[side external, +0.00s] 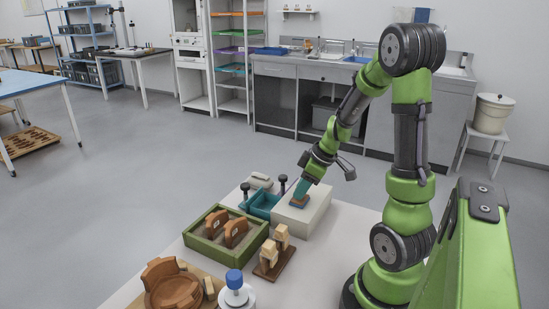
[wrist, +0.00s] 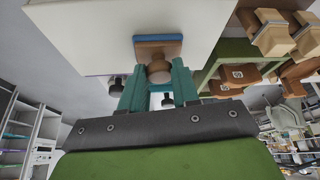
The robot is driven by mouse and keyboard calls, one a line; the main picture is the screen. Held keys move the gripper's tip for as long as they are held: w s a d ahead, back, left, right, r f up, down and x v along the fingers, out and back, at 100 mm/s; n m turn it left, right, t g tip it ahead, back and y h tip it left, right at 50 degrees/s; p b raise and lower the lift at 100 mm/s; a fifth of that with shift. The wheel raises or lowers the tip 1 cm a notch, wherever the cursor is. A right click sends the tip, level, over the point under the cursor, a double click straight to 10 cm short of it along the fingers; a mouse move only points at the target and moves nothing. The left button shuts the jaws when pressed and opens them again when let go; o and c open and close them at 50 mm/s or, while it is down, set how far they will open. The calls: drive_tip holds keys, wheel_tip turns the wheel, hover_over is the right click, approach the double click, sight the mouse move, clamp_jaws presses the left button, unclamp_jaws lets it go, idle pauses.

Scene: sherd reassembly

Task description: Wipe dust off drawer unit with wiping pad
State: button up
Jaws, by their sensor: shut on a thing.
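The drawer unit (side external: 313,212) is a white box on the table, below my gripper. Its plain white surface fills the upper part of the wrist view (wrist: 85,35). My gripper (side external: 301,190) has teal fingers, shut on the brown knob of the wiping pad (side external: 298,203). In the wrist view, the fingers (wrist: 158,88) flank the knob, and the pad's blue base (wrist: 158,38) lies against the white surface. The pad is at the left part of the unit's top in the side view; it seems to touch, but exact contact is hard to tell. I cannot make out dust.
A teal tray (side external: 260,205) stands left of the unit, with dark-knobbed objects nearby. A green-rimmed tray (side external: 213,249) holds brown sherds. A wooden stand with pale blocks (side external: 271,260) is in front. A brown, partly assembled vessel (side external: 172,286) and a blue-capped bottle (side external: 235,287) are nearer.

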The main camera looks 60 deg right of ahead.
drive_tip(key=shift+s+d, duration=0.1)
drive_tip(key=shift+d, duration=3.85)
drive_tip(key=shift+a+r, duration=0.1)
drive_tip(key=shift+a, duration=5.65)
wheel_tip(320, 180, up, 8)
drive_tip(key=shift+d, duration=0.15)
